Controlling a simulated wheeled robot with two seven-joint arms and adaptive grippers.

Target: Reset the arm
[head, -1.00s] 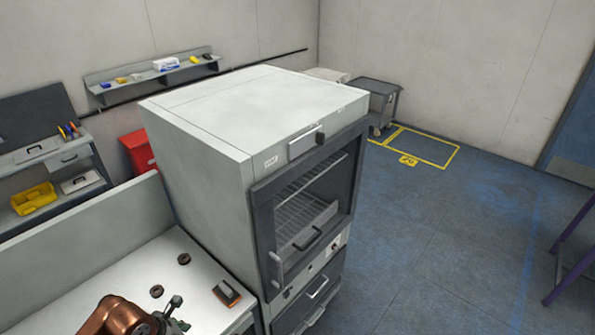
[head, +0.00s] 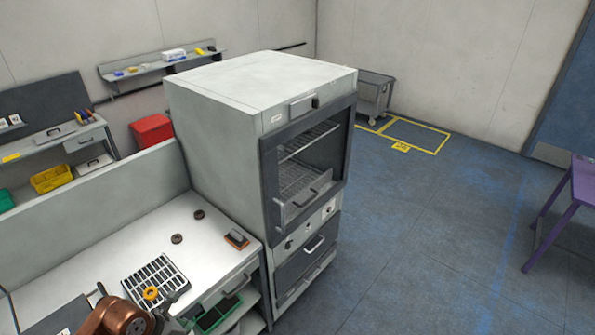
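My copper-coloured arm (head: 122,316) comes in at the bottom left of the head view, above the white workbench (head: 110,255). A dark gripper (head: 170,304) shows at its end, small and partly cut by the lower edge. I take it for my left gripper; its fingers are too unclear to tell open from shut, and I see no held object. My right arm and gripper are out of view.
A slotted rack (head: 156,272) and an orange ring (head: 151,293) are near the arm. Two dark round pieces (head: 199,214) and an orange-black block (head: 237,239) lie on the bench. A tall grey oven cabinet (head: 215,115) stands beside it.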

